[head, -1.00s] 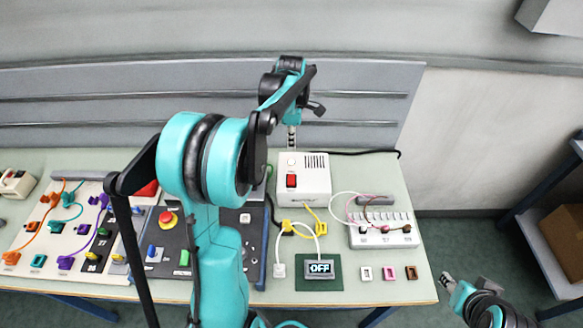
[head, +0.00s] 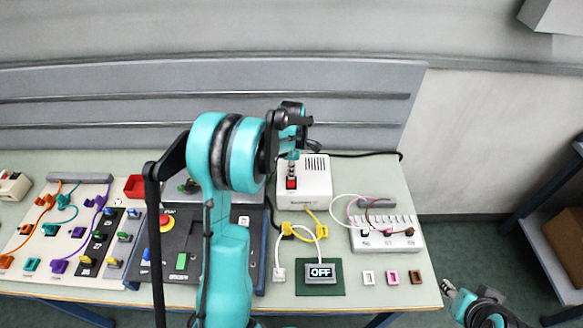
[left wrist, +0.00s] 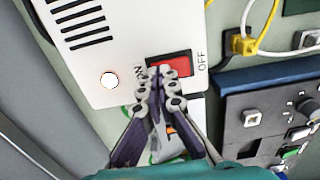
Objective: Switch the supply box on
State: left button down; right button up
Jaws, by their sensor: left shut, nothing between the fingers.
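The supply box (head: 317,186) is white with a vent grille and stands at the back of the bench. Its red rocker switch (head: 291,184) also shows in the left wrist view (left wrist: 176,64), between the printed words ON and OFF. My left gripper (head: 292,165) is shut and empty, pointing down at the switch. In the left wrist view its fingertips (left wrist: 160,72) overlap the ON end of the rocker; I cannot tell whether they touch. A round white lamp (left wrist: 109,80) is on the box face. A small display (head: 321,272) reads OFF. My right gripper (head: 449,288) is off the bench's right end, its jaws unclear.
Yellow and white cables (head: 312,228) run in front of the box. A white terminal block (head: 387,236) stands to the right. A dark panel (head: 180,253) with a red button and a cable board (head: 57,235) lie left. A grey back panel (head: 350,85) rises behind.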

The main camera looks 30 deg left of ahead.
dwell(0.3)
pick_arm(q)
jog(key=shift+w+f+b, duration=0.1)
jog(key=shift+f+b, duration=0.3)
jog(key=shift+f, duration=0.05)
jog(key=shift+r, duration=0.1)
jog(key=shift+s+d+r, duration=0.1)
jog(key=shift+s+d, duration=0.05)
jog(key=shift+s, duration=0.25)
jog(key=shift+s+d+r, duration=0.15)
jog(key=shift+s+d, duration=0.05)
jog(key=shift+s, duration=0.1)
